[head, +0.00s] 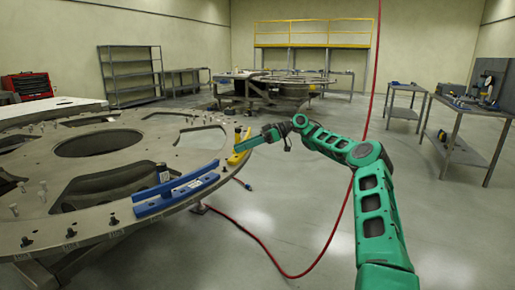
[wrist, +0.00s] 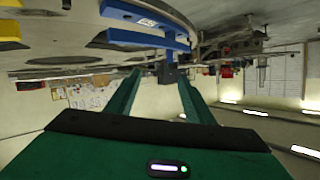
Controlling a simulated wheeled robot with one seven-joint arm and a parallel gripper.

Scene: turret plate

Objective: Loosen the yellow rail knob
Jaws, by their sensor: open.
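The yellow rail (head: 238,157) lies on the near right rim of the round turret plate (head: 95,222). In the wrist view the yellow rail (wrist: 12,30) is at the upper left edge, cut off by the frame. I cannot make out its knob clearly in either view. My gripper (head: 240,147) is by the yellow rail in the head view, overlapping it in the picture; contact cannot be told. In the wrist view my gripper (wrist: 160,82) has its two green fingers spread apart, with nothing seen held between them.
A blue rail (head: 180,196) with a dark knob (head: 162,173) sits nearer on the plate rim. Several upright pins stand on the plate. A red hose (head: 262,240) hangs down and runs along the floor. A workbench (head: 455,150) is at right; the floor between is mostly clear.

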